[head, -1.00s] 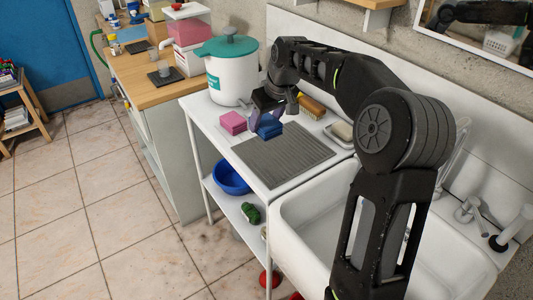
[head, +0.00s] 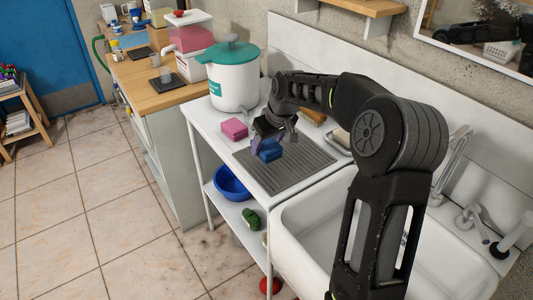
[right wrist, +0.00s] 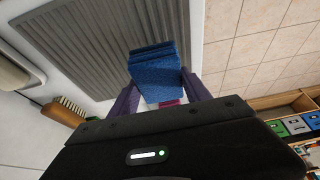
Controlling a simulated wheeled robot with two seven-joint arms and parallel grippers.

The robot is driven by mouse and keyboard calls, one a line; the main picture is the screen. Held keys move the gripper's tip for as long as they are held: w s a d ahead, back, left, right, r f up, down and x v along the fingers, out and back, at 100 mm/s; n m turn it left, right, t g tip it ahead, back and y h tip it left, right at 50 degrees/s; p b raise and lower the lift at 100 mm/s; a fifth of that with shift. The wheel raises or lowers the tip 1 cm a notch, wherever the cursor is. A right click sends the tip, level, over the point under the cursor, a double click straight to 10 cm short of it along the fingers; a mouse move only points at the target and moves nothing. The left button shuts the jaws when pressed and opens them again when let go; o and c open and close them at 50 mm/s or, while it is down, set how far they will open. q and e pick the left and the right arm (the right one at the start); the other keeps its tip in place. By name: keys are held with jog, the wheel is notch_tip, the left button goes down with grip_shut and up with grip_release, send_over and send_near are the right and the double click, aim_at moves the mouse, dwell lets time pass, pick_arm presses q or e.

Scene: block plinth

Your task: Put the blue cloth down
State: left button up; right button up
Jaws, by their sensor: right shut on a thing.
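The blue cloth (head: 267,150) is a small folded stack over the left part of the grey ribbed mat (head: 290,174). My right gripper (head: 266,135) is shut on it from above. In the right wrist view the blue cloth (right wrist: 154,70) sits between the two purple-grey fingers (right wrist: 158,92), with the ribbed mat (right wrist: 105,42) behind it. I cannot tell whether the cloth touches the mat. My left gripper is not in view.
A pink folded cloth (head: 234,128) lies left of the mat on the white table (head: 205,122). A white pot with a green lid (head: 233,78) stands behind. The sink (head: 315,215) is to the right, with a brush (head: 313,117) near the wall. The mat's right part is clear.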

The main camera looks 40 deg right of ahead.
aim_at(270, 147)
notch_tip(270, 147, down, 4)
jog(key=shift+r, duration=0.1)
jog(key=o, duration=1.5)
jog(key=shift+f, duration=0.25)
jog(key=b+v, duration=0.1)
jog(key=v, duration=0.7)
